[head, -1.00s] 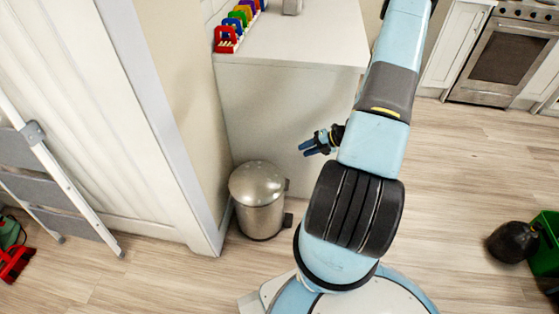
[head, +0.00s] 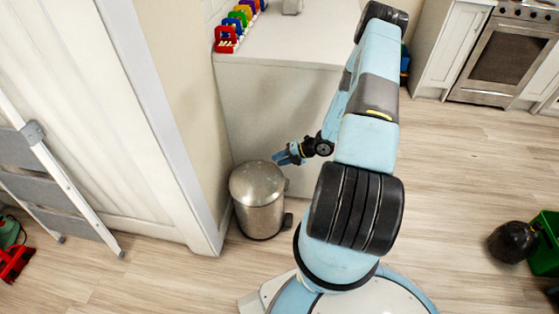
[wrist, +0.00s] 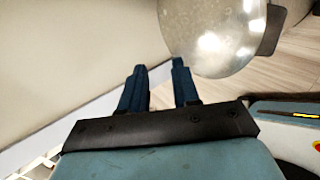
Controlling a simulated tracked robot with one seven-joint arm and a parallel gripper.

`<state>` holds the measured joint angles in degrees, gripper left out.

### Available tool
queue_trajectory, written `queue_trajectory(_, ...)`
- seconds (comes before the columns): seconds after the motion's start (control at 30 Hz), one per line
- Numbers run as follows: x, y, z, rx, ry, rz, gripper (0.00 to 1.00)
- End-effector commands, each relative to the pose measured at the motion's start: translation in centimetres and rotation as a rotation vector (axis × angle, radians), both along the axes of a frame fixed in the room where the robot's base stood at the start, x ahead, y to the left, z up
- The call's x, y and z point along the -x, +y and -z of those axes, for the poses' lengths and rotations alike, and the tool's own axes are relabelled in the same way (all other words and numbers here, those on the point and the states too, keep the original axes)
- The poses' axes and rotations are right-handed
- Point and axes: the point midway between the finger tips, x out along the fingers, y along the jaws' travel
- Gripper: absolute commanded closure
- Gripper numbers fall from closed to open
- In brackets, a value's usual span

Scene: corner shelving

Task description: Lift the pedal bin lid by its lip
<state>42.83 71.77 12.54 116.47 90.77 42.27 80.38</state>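The pedal bin (head: 260,217) is a round brushed-metal bin standing on the floor by the wall corner. Its domed lid (head: 257,182) is closed. In the wrist view the lid (wrist: 208,30) fills the upper right, with a dark piece at its right edge. My gripper (head: 280,158) is just above and right of the lid in the head view. In the wrist view my gripper (wrist: 158,68) shows two blue fingers apart with nothing between them. The right fingertip overlaps the lid's near rim in the picture; I cannot tell if it touches.
A white counter (head: 290,42) with a row of coloured items stands behind the bin. A wall and door frame (head: 165,100) are close on the left. A stepladder (head: 60,180) leans farther left. A black bag (head: 513,242) and green crate (head: 545,245) sit at right.

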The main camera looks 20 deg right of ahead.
Motion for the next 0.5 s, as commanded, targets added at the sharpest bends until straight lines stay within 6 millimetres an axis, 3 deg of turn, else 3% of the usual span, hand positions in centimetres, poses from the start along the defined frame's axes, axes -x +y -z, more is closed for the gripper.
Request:
queue_trajectory(0.4, -0.33, 0.5, 0.45, 0.001, 0.001, 0.0, 0.69)
queue_trajectory(0.5, -0.33, 0.5, 0.45, 0.001, 0.001, 0.0, 0.78)
